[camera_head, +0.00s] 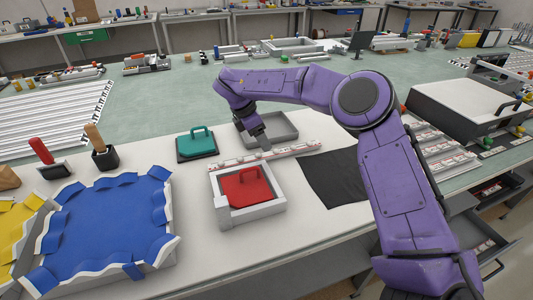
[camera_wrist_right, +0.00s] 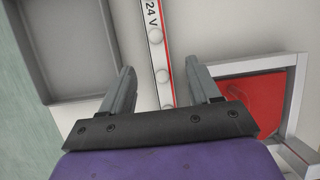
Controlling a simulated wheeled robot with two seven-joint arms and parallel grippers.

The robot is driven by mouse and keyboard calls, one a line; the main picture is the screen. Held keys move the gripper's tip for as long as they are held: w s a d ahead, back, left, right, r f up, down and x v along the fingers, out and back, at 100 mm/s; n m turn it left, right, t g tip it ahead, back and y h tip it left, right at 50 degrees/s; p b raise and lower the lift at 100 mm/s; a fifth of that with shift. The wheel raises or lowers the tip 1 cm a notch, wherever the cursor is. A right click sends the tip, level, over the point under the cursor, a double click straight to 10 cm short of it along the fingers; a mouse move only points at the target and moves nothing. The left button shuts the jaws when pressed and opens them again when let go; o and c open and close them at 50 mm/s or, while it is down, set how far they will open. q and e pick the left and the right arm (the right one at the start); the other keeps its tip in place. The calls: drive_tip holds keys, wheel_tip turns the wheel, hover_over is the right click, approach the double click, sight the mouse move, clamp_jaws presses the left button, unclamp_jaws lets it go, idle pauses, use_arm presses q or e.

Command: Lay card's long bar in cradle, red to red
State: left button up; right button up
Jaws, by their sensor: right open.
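A long white bar with red markings (camera_head: 290,151) lies on the table between the grey tray and the white frame. In the right wrist view the bar (camera_wrist_right: 156,45) has a red stripe, round pale dots and the print "24 V". My right gripper (camera_head: 264,147) points down over the bar. In the wrist view its fingers (camera_wrist_right: 160,72) are apart, one on each side of the bar, with nothing clamped. I cannot tell its exact height. No card or cradle can be identified with certainty. My left gripper is not in view.
A white frame (camera_head: 222,212) holds a red handled plate (camera_head: 245,190). A grey tray (camera_head: 290,127) stands behind the bar. A teal handled plate (camera_head: 196,145), a blue padded tray (camera_head: 105,225) and a black cloth (camera_head: 335,178) lie around. The front table edge is mostly clear.

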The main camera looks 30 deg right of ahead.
sight(267, 155)
drive_tip(key=p+x, duration=0.1)
drive_tip(key=x, duration=0.4)
drive_tip(key=shift+w+f+p, duration=0.15)
drive_tip(key=shift+f+p, duration=0.2)
drive_tip(key=shift+p, duration=0.05)
drive_tip(key=shift+a, duration=0.1)
clamp_jaws()
drive_tip(key=shift+r, duration=0.15)
